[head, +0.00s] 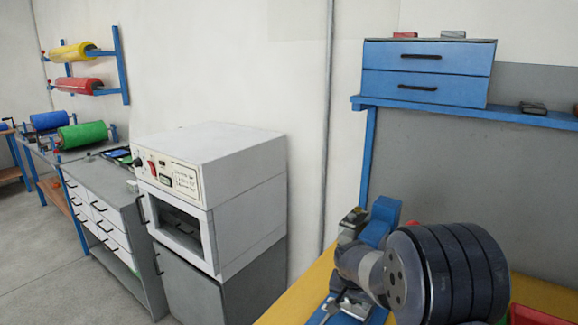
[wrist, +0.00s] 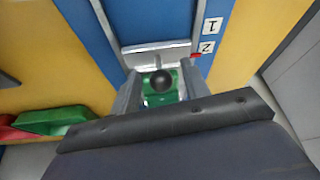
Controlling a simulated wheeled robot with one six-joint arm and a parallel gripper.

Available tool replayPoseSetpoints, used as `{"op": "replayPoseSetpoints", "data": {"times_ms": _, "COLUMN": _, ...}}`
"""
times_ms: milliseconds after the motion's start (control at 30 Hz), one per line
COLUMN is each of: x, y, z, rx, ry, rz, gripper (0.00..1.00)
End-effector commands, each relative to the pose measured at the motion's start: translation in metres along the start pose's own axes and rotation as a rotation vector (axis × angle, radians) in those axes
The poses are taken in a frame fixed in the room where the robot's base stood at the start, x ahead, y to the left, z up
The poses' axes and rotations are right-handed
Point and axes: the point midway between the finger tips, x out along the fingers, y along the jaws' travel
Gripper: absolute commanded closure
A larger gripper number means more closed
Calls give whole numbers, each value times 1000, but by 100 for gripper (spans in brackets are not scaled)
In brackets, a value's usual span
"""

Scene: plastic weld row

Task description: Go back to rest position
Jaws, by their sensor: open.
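In the wrist view my gripper (wrist: 163,78) points down with its two grey fingers apart. A round black knob (wrist: 161,81) shows between the fingers, with a green part (wrist: 165,97) around and below it. I cannot tell whether the fingers touch the knob. A pale metal plate (wrist: 155,54) lies just beyond the fingertips on a blue strip (wrist: 140,20). In the head view large dark rounded parts at the lower right hide much of the work spot, and I cannot make out my fingertips there.
The yellow bench top (head: 310,290) lies under the work spot. Green and red bins (wrist: 55,121) are at the left in the wrist view. A white oven (head: 215,165) stands left of the bench. Blue drawers (head: 428,72) sit on a shelf behind. Floor is clear at far left.

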Motion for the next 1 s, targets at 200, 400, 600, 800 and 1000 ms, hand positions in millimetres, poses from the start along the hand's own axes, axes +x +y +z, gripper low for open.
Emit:
{"op": "replayPoseSetpoints", "data": {"times_ms": 200, "x": -4, "y": -6, "z": 22, "rx": -1, "ry": 0, "rz": -1, "gripper": 56}}
{"op": "replayPoseSetpoints", "data": {"times_ms": 400, "x": -8, "y": -7, "z": 32, "rx": 0, "ry": 1, "rz": 0, "gripper": 56}}
{"op": "replayPoseSetpoints", "data": {"times_ms": 600, "x": -8, "y": -7, "z": 32, "rx": 0, "ry": 1, "rz": 0, "gripper": 56}}
{"op": "replayPoseSetpoints", "data": {"times_ms": 800, "x": -7, "y": -6, "z": 29, "rx": 2, "ry": 1, "rz": 0, "gripper": 56}}
{"op": "replayPoseSetpoints", "data": {"times_ms": 1000, "x": 2, "y": -1, "z": 7, "rx": 4, "ry": 0, "rz": 1, "gripper": 56}}
